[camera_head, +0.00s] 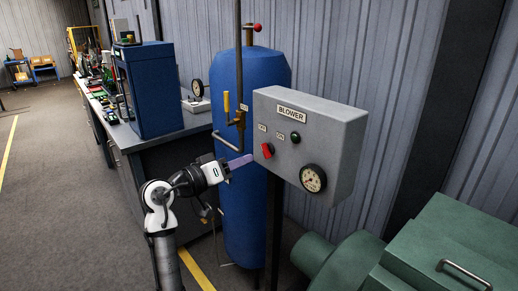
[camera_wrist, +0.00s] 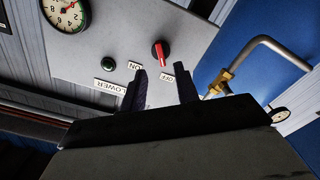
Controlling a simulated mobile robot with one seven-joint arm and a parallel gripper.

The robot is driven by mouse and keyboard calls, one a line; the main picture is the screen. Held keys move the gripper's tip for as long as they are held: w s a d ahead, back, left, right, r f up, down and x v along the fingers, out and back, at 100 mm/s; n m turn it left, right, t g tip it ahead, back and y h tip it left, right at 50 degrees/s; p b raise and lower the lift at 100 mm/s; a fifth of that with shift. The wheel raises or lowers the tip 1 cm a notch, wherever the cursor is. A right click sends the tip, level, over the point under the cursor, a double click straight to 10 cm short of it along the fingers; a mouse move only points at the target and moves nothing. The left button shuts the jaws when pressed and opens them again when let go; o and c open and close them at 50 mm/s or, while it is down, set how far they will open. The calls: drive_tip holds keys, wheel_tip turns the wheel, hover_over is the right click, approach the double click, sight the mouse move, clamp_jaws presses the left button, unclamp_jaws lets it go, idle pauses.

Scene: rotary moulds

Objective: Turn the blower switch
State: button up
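The blower switch is a red knob (camera_head: 267,150) on the front of a grey box (camera_head: 328,122) labelled BLOWER, at its lower left below small OFF and ON labels. My gripper (camera_head: 244,161) is just left of the knob in the head view, its fingers close to the box. In the wrist view the panel appears turned over, and the red knob (camera_wrist: 160,52) lies ahead of the gap between my two fingers (camera_wrist: 161,78). The fingers are apart with nothing between them. I cannot tell whether either finger touches the panel.
A green lamp (camera_head: 295,137) and a round gauge (camera_head: 313,178) are on the box. A blue tank (camera_head: 248,210) with a pipe and yellow-handled valve (camera_head: 227,102) stands behind my gripper. A green machine (camera_head: 440,250) is at lower right. A workbench (camera_head: 150,140) runs along the left.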

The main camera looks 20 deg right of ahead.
sight(263, 152)
drive_tip(key=p+x, duration=0.1)
drive_tip(key=x, duration=0.5)
drive_tip(key=shift+w+d+p, duration=0.15)
drive_tip(key=shift+d+p, duration=0.2)
clamp_jaws()
